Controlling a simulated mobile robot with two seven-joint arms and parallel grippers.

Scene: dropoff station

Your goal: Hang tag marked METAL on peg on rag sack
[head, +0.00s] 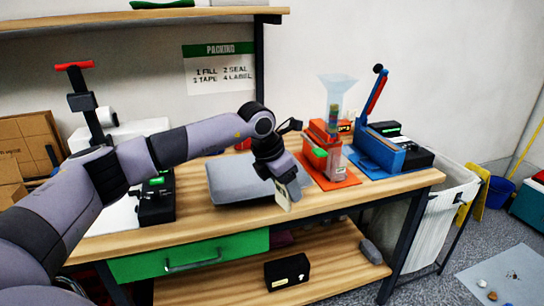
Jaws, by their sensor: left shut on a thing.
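My left gripper (285,188) is shut on a small cream tag (283,200), held just above the bench's front edge, in front of a grey flat-topped object. No lettering on the tag is readable from here. A white sack (425,225), which looks like the rag sack, hangs in a dark frame at the right end of the bench. It is well to the right of the gripper and apart from it. I cannot make out a peg on it. My right gripper is not in view.
The wooden bench (225,222) carries an orange device with a clear funnel (335,90) and a blue lever press (380,148) between the gripper and the sack. A green drawer (195,257) and lower shelf are beneath. A yellow floor sign (482,198) stands beyond the sack.

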